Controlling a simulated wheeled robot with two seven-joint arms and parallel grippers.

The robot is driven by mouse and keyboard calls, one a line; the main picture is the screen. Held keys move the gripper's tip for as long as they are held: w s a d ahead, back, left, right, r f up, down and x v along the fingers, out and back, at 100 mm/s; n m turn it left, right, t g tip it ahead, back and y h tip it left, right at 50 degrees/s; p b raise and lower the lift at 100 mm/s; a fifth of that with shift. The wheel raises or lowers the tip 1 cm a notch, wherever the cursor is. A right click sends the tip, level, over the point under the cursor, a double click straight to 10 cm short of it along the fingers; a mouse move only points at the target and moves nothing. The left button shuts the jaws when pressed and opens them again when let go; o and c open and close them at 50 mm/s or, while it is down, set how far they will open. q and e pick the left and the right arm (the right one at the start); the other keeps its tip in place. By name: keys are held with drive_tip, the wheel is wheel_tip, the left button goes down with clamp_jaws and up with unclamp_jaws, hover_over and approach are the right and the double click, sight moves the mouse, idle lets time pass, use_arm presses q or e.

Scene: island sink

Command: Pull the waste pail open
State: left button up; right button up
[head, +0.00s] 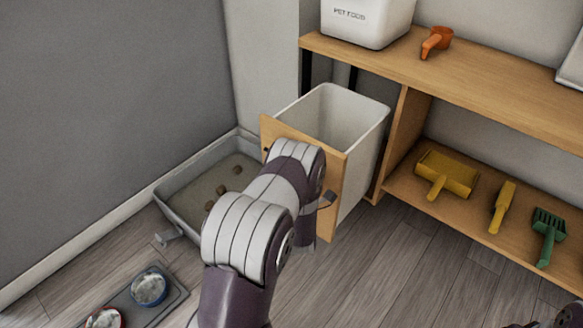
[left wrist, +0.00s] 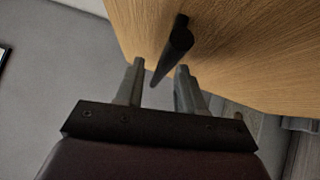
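The waste pail is a white bin (head: 366,140) behind a wooden front panel (head: 331,207). It stands out from under the wooden shelf unit, with its open top showing and the inside empty as far as I can see. In the left wrist view, the panel (left wrist: 240,50) carries a dark bar handle (left wrist: 178,48). My left gripper (left wrist: 158,70) is open, with its fingers on either side of the handle's near end and gaps visible. In the head view my left arm hides most of that gripper and handle. Dark parts at the bottom right corner may be my right gripper (head: 560,316).
A litter tray (head: 178,208) and pet bowls (head: 149,288) on a mat lie on the floor at left. The shelf unit (head: 480,75) holds a pet food bin (head: 365,22), an orange scoop (head: 436,42), a yellow dustpan (head: 446,173) and brushes. Floor right of the panel is clear.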

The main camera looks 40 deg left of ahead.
use_arm(q)
drive_tip(key=p+v, duration=0.3)
drive_tip(key=v, duration=0.9)
drive_tip(key=shift+s+d, duration=0.25)
